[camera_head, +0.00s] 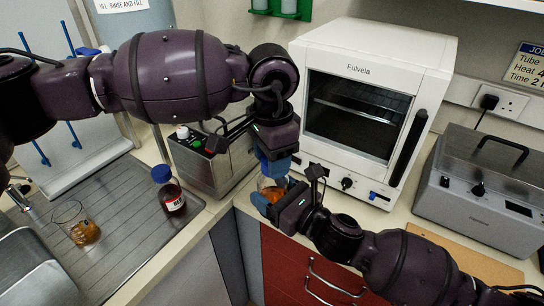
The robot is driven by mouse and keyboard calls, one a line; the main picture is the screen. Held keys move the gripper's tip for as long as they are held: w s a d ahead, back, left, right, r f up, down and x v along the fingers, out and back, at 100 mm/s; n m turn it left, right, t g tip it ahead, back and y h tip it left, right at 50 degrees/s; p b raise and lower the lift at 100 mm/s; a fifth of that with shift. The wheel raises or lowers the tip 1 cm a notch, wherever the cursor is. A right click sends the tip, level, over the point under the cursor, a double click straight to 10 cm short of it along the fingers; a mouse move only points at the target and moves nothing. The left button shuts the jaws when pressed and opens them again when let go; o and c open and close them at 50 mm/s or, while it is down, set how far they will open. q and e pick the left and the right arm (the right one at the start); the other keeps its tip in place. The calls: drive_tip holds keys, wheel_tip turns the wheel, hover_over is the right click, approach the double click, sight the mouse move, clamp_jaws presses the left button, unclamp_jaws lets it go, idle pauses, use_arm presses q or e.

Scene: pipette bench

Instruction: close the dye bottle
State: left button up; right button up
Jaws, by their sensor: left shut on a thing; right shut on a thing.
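A small clear bottle with orange contents (266,183) is at the front edge of the bench, below the oven. My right gripper (270,196) is shut around it, its blue fingers on either side. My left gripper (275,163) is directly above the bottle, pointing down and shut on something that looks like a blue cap. Its fingers are blue too and largely hide the cap, so I cannot tell whether the cap touches the bottle's neck.
A blue-capped bottle with dark red contents (170,190) and a glass vessel with amber contents (85,233) stand on the grey drainer (120,215). A metal unit (205,165), a white oven (372,95) and a grey bath (490,190) stand close around my grippers.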

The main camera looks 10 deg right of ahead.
use_arm(q)
drive_tip(key=shift+m, duration=0.4)
drive_tip(key=o, duration=0.9)
drive_tip(key=shift+r, duration=0.1)
drive_tip(key=shift+r, duration=2.2)
drive_tip(key=shift+c, duration=0.4)
